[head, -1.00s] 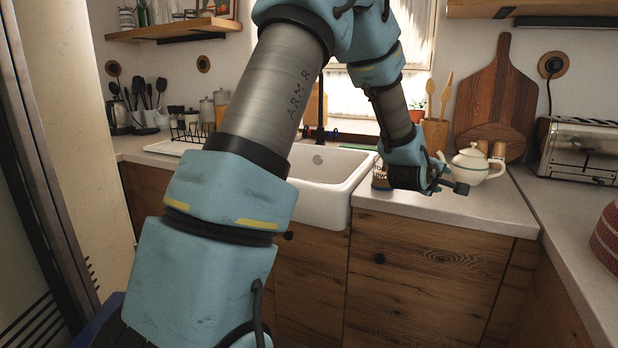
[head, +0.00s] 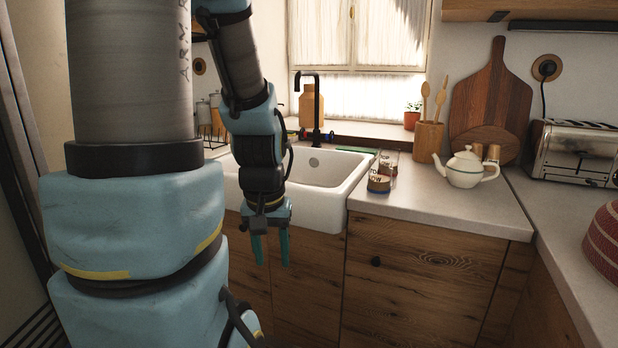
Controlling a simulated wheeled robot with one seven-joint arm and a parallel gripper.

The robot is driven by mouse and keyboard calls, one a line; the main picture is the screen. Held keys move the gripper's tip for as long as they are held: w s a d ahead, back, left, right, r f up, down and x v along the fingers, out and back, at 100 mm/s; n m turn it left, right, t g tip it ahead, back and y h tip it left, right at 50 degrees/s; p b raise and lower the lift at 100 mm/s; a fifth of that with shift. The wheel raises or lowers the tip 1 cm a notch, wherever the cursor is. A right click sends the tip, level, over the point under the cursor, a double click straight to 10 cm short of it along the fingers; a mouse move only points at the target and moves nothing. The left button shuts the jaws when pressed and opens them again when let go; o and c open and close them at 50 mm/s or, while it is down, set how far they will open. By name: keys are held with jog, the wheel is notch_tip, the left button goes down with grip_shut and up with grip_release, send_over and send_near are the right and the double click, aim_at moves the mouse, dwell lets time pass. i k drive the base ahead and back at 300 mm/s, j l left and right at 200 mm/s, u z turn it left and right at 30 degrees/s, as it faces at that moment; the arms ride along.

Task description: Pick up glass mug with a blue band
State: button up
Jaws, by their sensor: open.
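A small short vessel with a tan side, dark lettering and a blue band at its base (head: 378,185) stands on the counter just right of the sink, near the front edge. It may be the glass mug with a blue band, but it is too small to be sure. A clear glass with a reddish mark (head: 389,162) stands right behind it and partly overlaps it. My gripper (head: 270,252) hangs in front of the sink, left of and lower than both, with its teal fingers pointing down. The fingers are apart with nothing between them.
A white teapot (head: 466,168) stands to the right, before a wooden cutting board (head: 492,98) and a utensil holder (head: 428,136). The white sink (head: 320,208) lies left of the glassware. A toaster (head: 575,152) is far right. The counter front (head: 440,215) is clear.

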aim_at(380, 170)
jog(key=i+j, duration=0.3)
jog(key=i, duration=0.15)
jog(key=i+j, duration=0.3)
jog(key=i+j+u, duration=0.1)
jog(key=i+j, duration=0.2)
jog(key=i, duration=0.25)
jog(key=i+j, duration=0.25)
jog(key=i, duration=0.2)
